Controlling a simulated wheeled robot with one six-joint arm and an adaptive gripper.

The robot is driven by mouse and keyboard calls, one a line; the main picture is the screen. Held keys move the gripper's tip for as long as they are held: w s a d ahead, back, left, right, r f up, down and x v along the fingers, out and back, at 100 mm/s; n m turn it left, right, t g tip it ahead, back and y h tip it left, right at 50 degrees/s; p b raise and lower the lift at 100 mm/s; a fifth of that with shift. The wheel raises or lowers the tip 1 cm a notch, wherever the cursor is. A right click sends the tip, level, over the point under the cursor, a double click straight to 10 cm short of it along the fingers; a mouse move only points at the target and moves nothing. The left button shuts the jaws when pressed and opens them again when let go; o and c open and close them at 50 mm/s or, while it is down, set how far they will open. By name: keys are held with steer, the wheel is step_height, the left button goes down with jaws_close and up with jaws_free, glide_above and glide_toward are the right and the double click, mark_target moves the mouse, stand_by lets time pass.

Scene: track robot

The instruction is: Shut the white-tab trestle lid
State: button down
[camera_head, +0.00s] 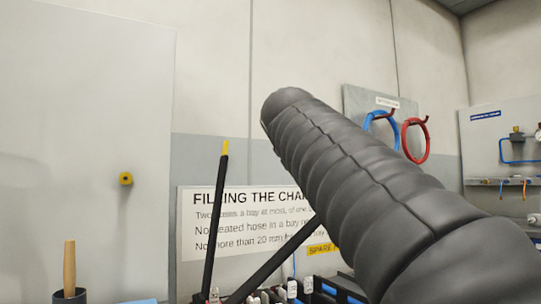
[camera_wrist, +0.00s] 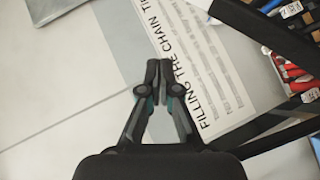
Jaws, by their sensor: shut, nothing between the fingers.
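My gripper (camera_wrist: 158,66) shows in the wrist view with its two fingers together, shut and empty, in front of the wall sign. In the head view it is not seen; my dark ribbed arm covers the centre and lower right. Two dark bars or panel edges rise at the bottom of the head view: a near-upright one (camera_head: 216,222) with a yellow tip, and a slanted one (camera_head: 272,264) running behind my arm. These may be raised lids seen edge-on; I cannot tell which has the white tab. Small white tags (camera_head: 292,287) show low among dark compartments.
The sign (camera_head: 235,222) about filling the chain is on the wall behind. Blue (camera_head: 381,122) and red (camera_head: 415,140) hose loops hang to the right. A wooden handle (camera_head: 69,265) stands in a dark cup at lower left. The wrist view shows bins of red and blue parts (camera_wrist: 291,72) at right.

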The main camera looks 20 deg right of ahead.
steer(key=d+f+m+y+b, duration=0.1)
steer(key=d+f, duration=0.3)
steer(key=f, duration=0.4)
steer(key=w+d+f+m+g+y+b, duration=0.1)
steer(key=d+f, duration=0.3)
steer(key=f, duration=0.4)
steer(key=w+d+f+m+g+y+b, duration=0.1)
steer(key=d+f+y+b, duration=0.1)
steer(key=d+f, duration=0.3)
steer(key=shift+f+m+y, duration=0.3)
steer(key=shift+f+y, duration=0.3)
steer(key=shift+f, duration=1.1)
steer(key=shift+d+f, duration=0.1)
steer(key=shift+f, duration=0.1)
steer(key=s+r+p, duration=0.1)
steer(key=s+r, duration=0.2)
steer(key=r, duration=0.3)
steer(key=s+d+r+p, duration=0.1)
steer(key=s+r+p, duration=0.1)
steer(key=s+r, duration=0.2)
step_height(320, 180, up, 2)
steer(key=shift+r+p, duration=0.1)
steer(key=shift+p, duration=0.2)
